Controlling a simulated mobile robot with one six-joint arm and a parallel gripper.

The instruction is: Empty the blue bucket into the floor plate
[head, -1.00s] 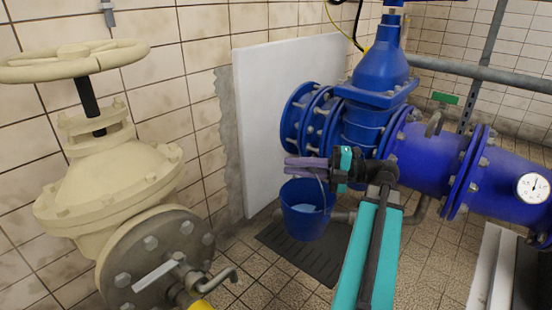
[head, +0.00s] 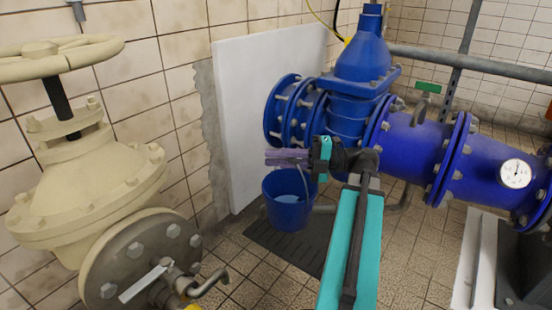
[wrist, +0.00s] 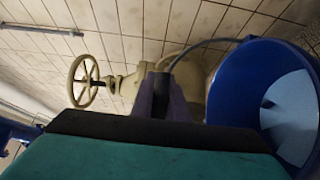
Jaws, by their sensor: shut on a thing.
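The blue bucket (head: 287,212) hangs by its handle from my gripper (head: 270,157), roughly upright. Pale liquid shows inside it in the head view. The wrist view shows the bucket (wrist: 232,95) at the right, with a pale surface inside and its grey handle running to my gripper (wrist: 165,90). The purple fingers are shut on the handle. The dark slotted floor plate (head: 265,238) lies on the tiles below and behind the bucket, partly hidden by the bucket and my arm. I cannot tell the bucket's exact height above it.
A cream valve with a handwheel (head: 60,58) stands at the left, with a small lever tap (head: 205,283) low in front. Blue pipework (head: 345,105) stands behind the gripper and runs right to a gauge (head: 515,174). A white panel (head: 262,105) leans against the wall.

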